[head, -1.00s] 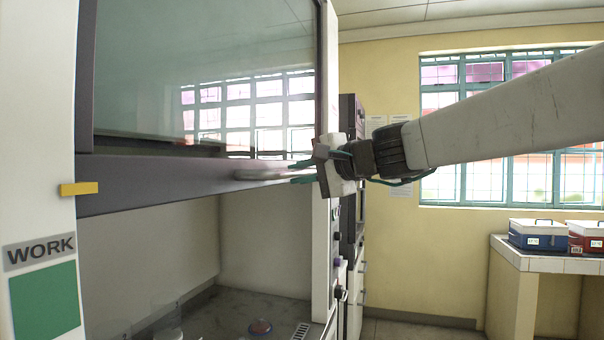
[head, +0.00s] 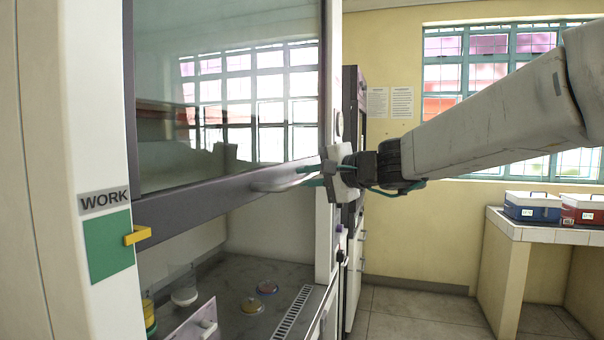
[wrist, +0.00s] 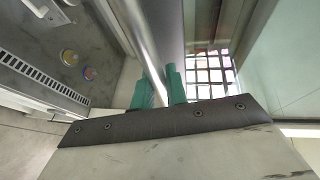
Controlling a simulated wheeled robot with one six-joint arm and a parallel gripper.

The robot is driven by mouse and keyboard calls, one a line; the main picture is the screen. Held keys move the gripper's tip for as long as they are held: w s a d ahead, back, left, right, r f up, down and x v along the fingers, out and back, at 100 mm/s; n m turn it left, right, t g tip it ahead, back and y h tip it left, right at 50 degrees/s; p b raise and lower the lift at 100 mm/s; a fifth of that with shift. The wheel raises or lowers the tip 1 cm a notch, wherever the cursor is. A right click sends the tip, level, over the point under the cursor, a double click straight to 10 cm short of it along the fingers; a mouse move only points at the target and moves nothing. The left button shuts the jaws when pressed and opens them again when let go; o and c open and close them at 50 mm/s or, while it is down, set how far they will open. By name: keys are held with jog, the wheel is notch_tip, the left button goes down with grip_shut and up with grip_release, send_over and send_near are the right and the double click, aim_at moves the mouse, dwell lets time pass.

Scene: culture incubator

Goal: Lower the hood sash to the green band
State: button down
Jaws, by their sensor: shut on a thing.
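The hood sash (head: 235,110) is a glass pane with a dark grey bottom rail (head: 195,204), partly lowered over the open hood. A yellow pointer (head: 137,235) at the rail's left end is level with the green band (head: 107,247) below the WORK label (head: 104,201) on the left post. My gripper (head: 311,174) is at the right end of the pale sash handle (head: 278,184). In the wrist view, my gripper's teal fingers (wrist: 159,86) are shut on the shiny handle bar (wrist: 145,45), one on each side.
Inside the hood are a beaker (head: 183,287), small round dishes (head: 252,306) and a slotted vent (head: 292,312) along the front. A counter (head: 530,233) with a blue box (head: 532,207) and a red box (head: 583,210) stands right. The floor between is clear.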

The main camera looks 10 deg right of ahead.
jog(key=c, duration=1.4)
grip_release()
jog(key=v, duration=0.8)
jog(key=s+a+f+n+g+h, duration=0.2)
jog(key=s+f+n+g, duration=0.4)
jog(key=s+f, duration=0.7)
jog(key=s+d+f+n+g+h, duration=0.1)
jog(key=s+d+f+h, duration=0.3)
jog(key=s, duration=0.5)
jog(key=s+d+f+n+g+h, duration=0.2)
jog(key=s+d+f+g+h, duration=0.1)
jog(key=s+f, duration=0.4)
jog(key=s+d+g, duration=0.1)
jog(key=s+d, duration=0.1)
jog(key=shift+s+d+f+n+h, duration=0.2)
jog(key=shift+s+d+n+h, duration=0.1)
jog(key=shift+h, duration=0.1)
